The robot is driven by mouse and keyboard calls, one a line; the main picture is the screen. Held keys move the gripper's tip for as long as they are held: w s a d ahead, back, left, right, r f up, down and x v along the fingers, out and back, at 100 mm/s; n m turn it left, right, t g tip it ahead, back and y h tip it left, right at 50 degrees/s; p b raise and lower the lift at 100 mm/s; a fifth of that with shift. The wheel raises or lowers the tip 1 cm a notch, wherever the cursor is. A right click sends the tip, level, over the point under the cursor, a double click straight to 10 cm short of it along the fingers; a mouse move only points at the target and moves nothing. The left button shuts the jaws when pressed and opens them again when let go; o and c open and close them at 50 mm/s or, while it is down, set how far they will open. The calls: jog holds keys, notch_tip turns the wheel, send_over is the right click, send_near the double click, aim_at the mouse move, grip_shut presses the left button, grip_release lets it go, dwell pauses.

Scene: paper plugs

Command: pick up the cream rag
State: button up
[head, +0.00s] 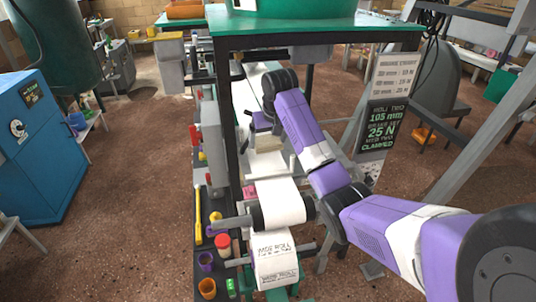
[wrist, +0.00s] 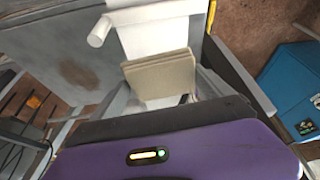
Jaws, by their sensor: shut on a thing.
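The cream rag (wrist: 160,74) is a folded, beige, flat piece just beyond my gripper (wrist: 185,100) in the wrist view. My gripper is shut on it, but its purple and dark body hides most of the fingers and the grip itself. In the head view my gripper (head: 264,128) points down inside the machine frame, behind the white paper roll. A small cream patch (head: 266,143) shows just below it there; its edges are hard to make out.
A white paper roll (head: 280,203) sits in front of my gripper. The dark frame post (head: 229,130) and green top (head: 300,22) stand close around my arm. Small tools and pots (head: 207,288) line the left side. A blue cabinet (head: 40,145) stands farther left.

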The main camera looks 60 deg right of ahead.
aim_at(268, 140)
notch_tip(268, 140, up, 13)
jog(key=p, duration=0.1)
jog(key=shift+f, duration=0.15)
